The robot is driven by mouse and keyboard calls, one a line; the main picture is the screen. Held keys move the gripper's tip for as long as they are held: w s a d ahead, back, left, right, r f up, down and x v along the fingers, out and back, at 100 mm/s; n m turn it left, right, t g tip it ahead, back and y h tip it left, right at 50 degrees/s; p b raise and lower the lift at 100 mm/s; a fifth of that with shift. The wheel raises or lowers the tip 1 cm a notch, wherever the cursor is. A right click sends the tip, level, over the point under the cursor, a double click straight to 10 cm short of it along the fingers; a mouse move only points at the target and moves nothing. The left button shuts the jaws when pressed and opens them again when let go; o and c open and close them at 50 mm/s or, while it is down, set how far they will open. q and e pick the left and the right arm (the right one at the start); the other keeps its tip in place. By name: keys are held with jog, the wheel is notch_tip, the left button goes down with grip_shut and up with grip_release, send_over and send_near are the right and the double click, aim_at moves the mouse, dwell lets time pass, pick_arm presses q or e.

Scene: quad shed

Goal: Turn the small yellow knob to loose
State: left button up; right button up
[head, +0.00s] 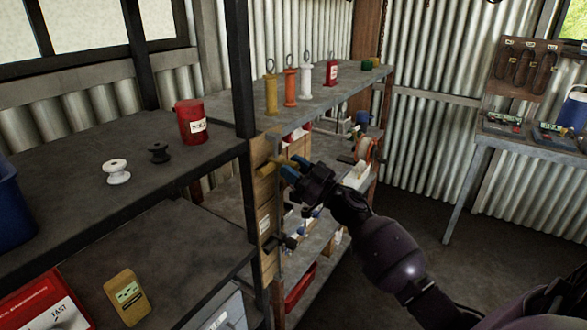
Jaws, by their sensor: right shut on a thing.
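My right gripper (283,167) reaches in from the lower right in the head view, its blue fingertips against the wooden side of the middle shelf unit. It is shut on the small yellow knob (275,160), which is mounted at that wooden upright (265,200). The fingers cover much of the knob, so its markings and how far it is turned cannot be told. My left gripper is not in view.
Yellow, orange and white ringed posts (290,88) stand on the shelf top (335,92) above the gripper. A dark post (241,70) rises to its left. A red can (190,122) and two spools stand on the left shelf. Open floor (400,215) lies to the right.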

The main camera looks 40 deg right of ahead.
jog(key=shift+n, duration=0.5)
jog(key=n+g+y, duration=0.1)
jog(key=n, duration=0.1)
jog(key=n+g+y, duration=0.1)
jog(key=n, duration=0.2)
jog(key=shift+y+b, duration=0.3)
jog(key=shift+b, duration=0.1)
jog(key=n+g, duration=0.1)
jog(key=n, duration=0.2)
jog(key=n+g+y, duration=0.1)
jog(key=n, duration=0.2)
jog(key=n+g, duration=0.1)
jog(key=n, duration=0.3)
jog(key=n+g, duration=0.2)
jog(key=n, duration=0.1)
jog(key=shift+n, duration=0.4)
jog(key=shift+n+g, duration=0.4)
jog(key=shift+n, duration=0.3)
jog(key=shift+f+n+h, duration=0.1)
jog(key=shift+n+h, duration=0.2)
jog(key=shift+n, duration=0.1)
